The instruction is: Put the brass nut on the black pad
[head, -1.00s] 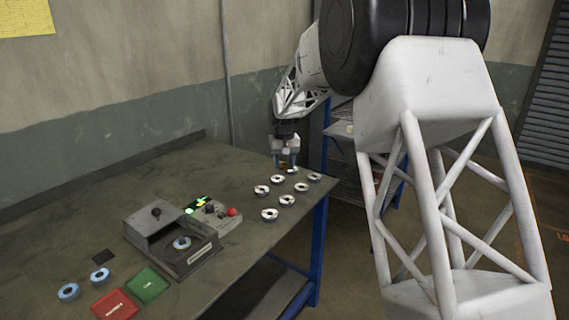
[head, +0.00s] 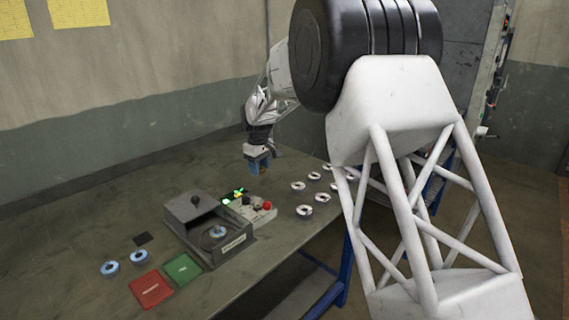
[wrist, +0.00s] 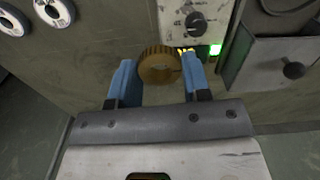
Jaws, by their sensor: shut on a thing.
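The brass nut (wrist: 159,66) is a ridged ring held between the two blue fingers of my gripper (wrist: 159,80) in the wrist view. In the head view my gripper (head: 258,165) hangs above the table, behind the control box and away from the black pad. The nut is barely visible there between the fingers. The black pad (head: 142,239) is a small dark square lying flat on the table at the left, with nothing on it. The pad is not in the wrist view.
Red (head: 151,289) and green (head: 183,269) mats, two blue discs (head: 110,268) and several pale discs (head: 304,211) lie around.

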